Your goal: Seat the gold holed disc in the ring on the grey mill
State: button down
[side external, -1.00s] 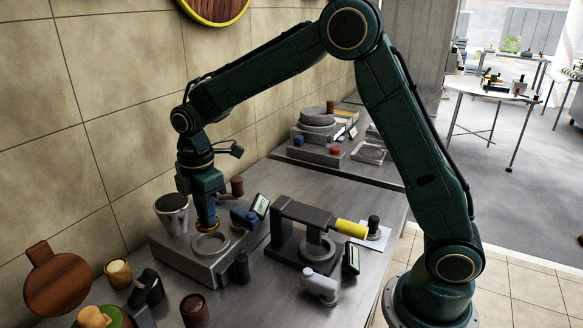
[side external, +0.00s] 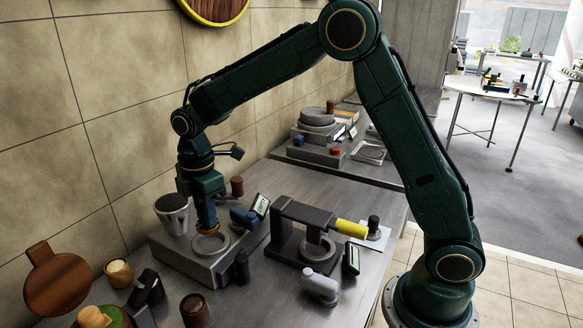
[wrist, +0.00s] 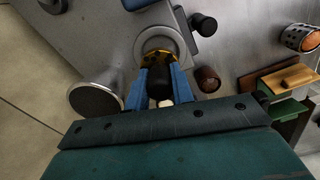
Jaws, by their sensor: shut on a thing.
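The grey mill (side external: 178,258) stands on the steel bench near the wall, with a pale round ring (side external: 212,243) on its top. My gripper (side external: 207,225) points down over the ring's back edge. It is shut on the gold holed disc (side external: 205,231), of which only a small part shows. In the wrist view the gold disc (wrist: 178,46) lies between the blue fingertips, close to the ring (wrist: 153,33) and overlapping it in the picture. I cannot tell whether the disc touches the ring.
A dark press with a yellow handle (side external: 350,229) is to the right.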

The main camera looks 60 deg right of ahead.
aim_at(209, 230)
jog(key=shift+f, duration=0.25)
jog(key=shift+f, duration=0.7)
jog(key=shift+f, duration=1.6)
dwell(1.8)
jog(key=c, duration=1.1)
grip_release()
